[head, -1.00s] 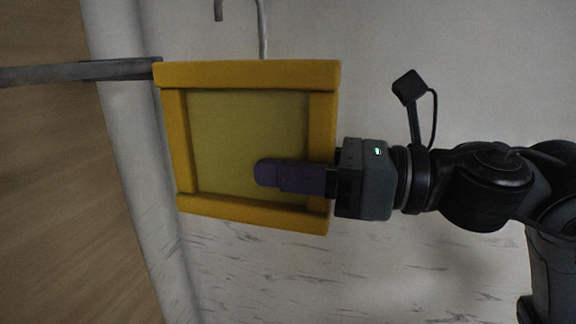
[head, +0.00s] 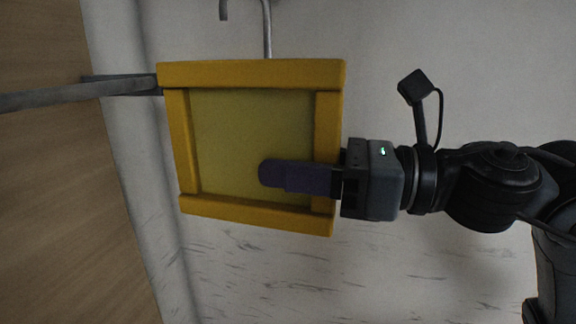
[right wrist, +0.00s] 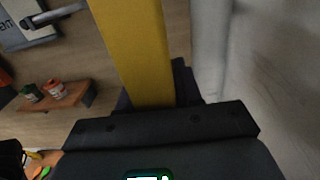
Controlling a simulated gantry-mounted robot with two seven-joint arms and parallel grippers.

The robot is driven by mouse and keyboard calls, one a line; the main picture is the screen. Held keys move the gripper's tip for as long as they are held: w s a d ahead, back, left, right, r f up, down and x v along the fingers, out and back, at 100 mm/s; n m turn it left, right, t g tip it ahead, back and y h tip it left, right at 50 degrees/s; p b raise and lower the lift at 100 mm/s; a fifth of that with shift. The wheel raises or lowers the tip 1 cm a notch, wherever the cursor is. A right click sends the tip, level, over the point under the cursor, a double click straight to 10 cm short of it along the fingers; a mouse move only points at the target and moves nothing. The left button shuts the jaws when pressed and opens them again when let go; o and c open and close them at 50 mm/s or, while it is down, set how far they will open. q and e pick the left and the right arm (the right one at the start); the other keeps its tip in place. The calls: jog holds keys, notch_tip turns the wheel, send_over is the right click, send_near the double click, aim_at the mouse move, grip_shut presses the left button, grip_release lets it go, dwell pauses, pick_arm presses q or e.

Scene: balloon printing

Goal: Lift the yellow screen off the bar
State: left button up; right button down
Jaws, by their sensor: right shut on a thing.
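The yellow screen (head: 250,130) is a square yellow frame with a duller olive panel inside. It hangs upright and slightly tilted in the middle of the head view. My right gripper (head: 290,177) is shut on the right side of its frame, with one purple finger lying across the front. In the right wrist view the yellow frame (right wrist: 137,45) runs down into the jaws. The grey bar (head: 60,94) comes in from the left and ends at the screen's upper left corner. I cannot tell whether they touch. My left gripper is not in view.
A thin grey hook (head: 266,28) stands behind the top edge of the screen. A pale wall or floor surface with dark streaks lies behind. In the right wrist view a small wooden shelf (right wrist: 58,97) carries small jars.

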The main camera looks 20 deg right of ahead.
jog(key=shift+b+v, duration=0.5)
jog(key=shift+v, duration=1)
jog(key=b+v, duration=0.3)
jog(key=v, duration=0.5)
jog(key=shift+s+d, duration=0.2)
